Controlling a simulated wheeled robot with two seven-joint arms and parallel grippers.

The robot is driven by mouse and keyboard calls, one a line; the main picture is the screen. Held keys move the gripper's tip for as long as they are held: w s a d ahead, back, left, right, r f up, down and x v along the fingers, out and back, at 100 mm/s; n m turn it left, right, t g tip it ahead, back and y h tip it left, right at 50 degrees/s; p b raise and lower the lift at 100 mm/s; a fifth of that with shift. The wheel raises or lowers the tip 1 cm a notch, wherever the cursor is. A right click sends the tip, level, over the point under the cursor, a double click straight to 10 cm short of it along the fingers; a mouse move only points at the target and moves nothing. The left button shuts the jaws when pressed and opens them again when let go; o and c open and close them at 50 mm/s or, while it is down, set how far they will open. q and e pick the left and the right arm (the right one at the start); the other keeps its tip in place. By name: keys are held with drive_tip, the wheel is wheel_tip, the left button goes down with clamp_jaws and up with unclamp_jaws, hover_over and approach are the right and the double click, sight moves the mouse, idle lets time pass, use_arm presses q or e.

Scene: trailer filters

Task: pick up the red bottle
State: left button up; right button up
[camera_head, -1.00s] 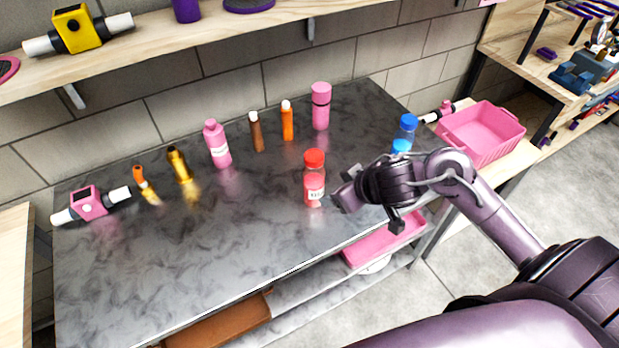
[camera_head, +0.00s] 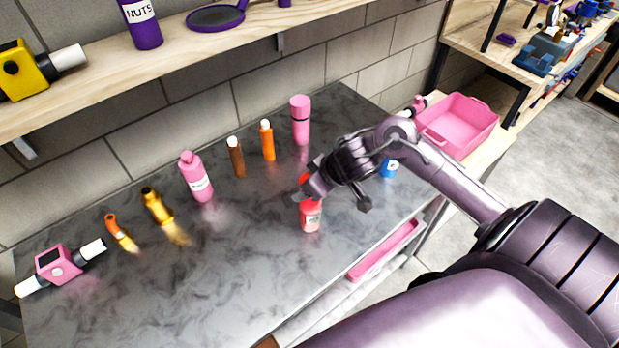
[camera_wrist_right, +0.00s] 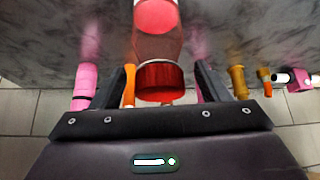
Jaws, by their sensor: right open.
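The red bottle (camera_head: 311,217) stands upright on the dark marbled worktop (camera_head: 230,270). It has a red cap, a clear shoulder and a pale label on its body. In the head view my right gripper (camera_head: 307,186) is at the bottle's top and hides much of the cap. In the right wrist view the red bottle (camera_wrist_right: 161,82) has its cap between the two open fingers of my right gripper (camera_wrist_right: 161,86), with a gap visible on each side. My left gripper is not in view.
Behind stand a pink flask (camera_head: 300,118), an orange bottle (camera_head: 267,141), a brown bottle (camera_head: 236,158) and a pink bottle (camera_head: 195,177). A blue-capped bottle (camera_head: 389,169) is partly behind my right arm. A wooden shelf (camera_head: 190,60) overhangs the back. The front left worktop is clear.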

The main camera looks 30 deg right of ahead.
drive_tip(key=x, duration=0.2)
drive_tip(key=shift+w+f, duration=0.2)
drive_tip(key=shift+f, duration=0.05)
drive_tip(key=shift+w+f, duration=0.15)
drive_tip(key=shift+f, duration=0.1)
drive_tip(key=c, duration=1.1)
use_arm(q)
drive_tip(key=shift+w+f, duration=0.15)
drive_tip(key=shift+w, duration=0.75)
use_arm(e)
clamp_jaws()
